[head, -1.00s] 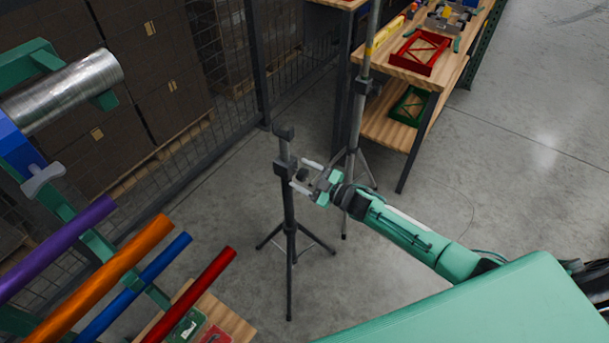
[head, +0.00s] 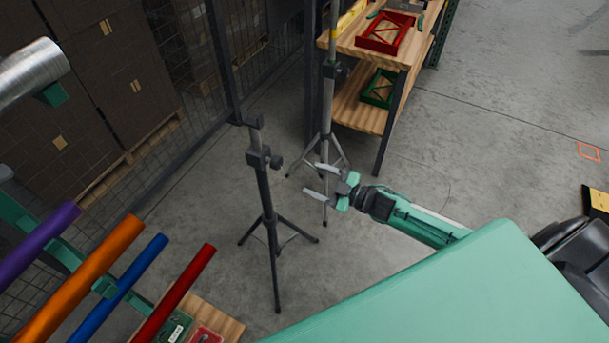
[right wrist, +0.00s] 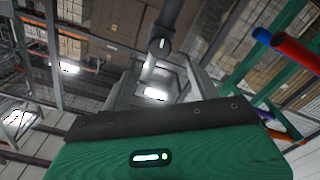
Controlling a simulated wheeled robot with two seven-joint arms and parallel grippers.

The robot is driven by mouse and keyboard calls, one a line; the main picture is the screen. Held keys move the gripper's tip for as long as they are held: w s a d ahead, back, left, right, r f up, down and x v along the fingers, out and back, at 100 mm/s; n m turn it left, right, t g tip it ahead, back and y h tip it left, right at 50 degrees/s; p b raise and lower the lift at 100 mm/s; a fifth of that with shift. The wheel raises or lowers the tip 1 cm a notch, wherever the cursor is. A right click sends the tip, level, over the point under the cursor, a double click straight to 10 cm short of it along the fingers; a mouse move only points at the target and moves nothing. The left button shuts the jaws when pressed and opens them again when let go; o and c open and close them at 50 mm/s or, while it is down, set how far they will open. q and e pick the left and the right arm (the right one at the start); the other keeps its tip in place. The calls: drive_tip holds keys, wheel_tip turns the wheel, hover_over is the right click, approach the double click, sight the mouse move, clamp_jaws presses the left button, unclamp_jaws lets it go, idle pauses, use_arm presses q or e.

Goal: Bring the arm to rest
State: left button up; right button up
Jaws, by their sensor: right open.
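My right gripper (head: 316,180) is open and empty in the head view. Its two pale fingers point left toward a dark tripod stand (head: 264,190), with a gap between them and the pole in the picture. In the right wrist view the fingers (right wrist: 158,90) stand apart, and a dark pole end (right wrist: 160,45) shows beyond them. My right arm (head: 420,222) reaches in from the right over the concrete floor. My left gripper is in neither view.
A second tripod (head: 328,110) stands behind the gripper. A wooden shelf (head: 345,105) holds a red frame (head: 385,33) and a green frame (head: 379,88). Colored tubes, one red (head: 175,290), jut in at lower left. Stacked boxes (head: 100,90) stand behind a mesh fence. Floor at right is mostly open.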

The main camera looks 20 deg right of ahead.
drive_tip(key=shift+s+d, duration=0.35)
drive_tip(key=shift+s, duration=0.05)
drive_tip(key=s+d+f+m+h, duration=0.1)
drive_tip(key=d+f+m+h, duration=0.2)
drive_tip(key=f, duration=0.5)
drive_tip(key=s+d+f+m+h, duration=0.2)
drive_tip(key=f+h, duration=0.1)
drive_tip(key=f, duration=0.6)
drive_tip(key=s+d+f+m+g+h, duration=0.1)
drive_tip(key=s+f+m+g+h, duration=0.1)
drive_tip(key=s+f, duration=0.45)
drive_tip(key=s+d+f+m+g+h, duration=0.15)
drive_tip(key=s+f, duration=0.25)
drive_tip(key=f, duration=0.5)
drive_tip(key=s+a+f+m+g, duration=0.1)
drive_tip(key=s+a+f+g, duration=0.2)
drive_tip(key=s, duration=0.8)
drive_tip(key=s+a+f+m+g+h, duration=0.1)
drive_tip(key=s+a+f+g, duration=0.2)
drive_tip(key=s+f, duration=0.5)
drive_tip(key=s+a+f+m+g, duration=0.1)
drive_tip(key=s+a+f+g, duration=0.2)
drive_tip(key=s, duration=1.1)
wheel_tip(320, 180, down, 4)
drive_tip(key=shift+s+a+r+g, duration=0.25)
drive_tip(key=shift+s+a+g, duration=0.1)
drive_tip(key=shift+h, duration=0.25)
